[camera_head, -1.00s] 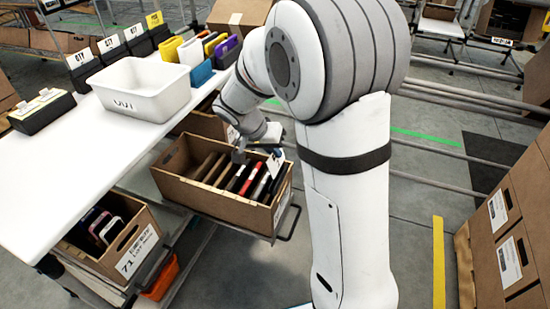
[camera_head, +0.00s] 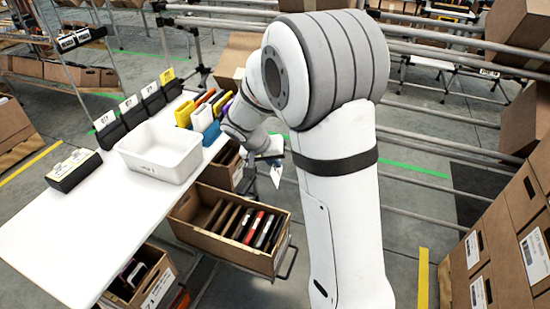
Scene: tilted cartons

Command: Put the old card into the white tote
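The white tote (camera_head: 160,152) stands upright on the white table, to the left of my arm. My gripper (camera_head: 273,161) is raised above the right end of the open brown carton (camera_head: 222,247), partly hidden by my own arm. A thin pale card (camera_head: 276,176) hangs below the gripper, which looks shut on it; the fingertips are small and hard to make out. I cannot read whether it is the old one. Several brown, red and black thin items (camera_head: 248,226) stand in the carton.
Black bins (camera_head: 130,112) with labels line the table's back edge. Yellow, orange and blue holders (camera_head: 203,117) stand right of the tote. A black labelled box (camera_head: 74,170) lies to its left. The front of the white table (camera_head: 70,240) is clear.

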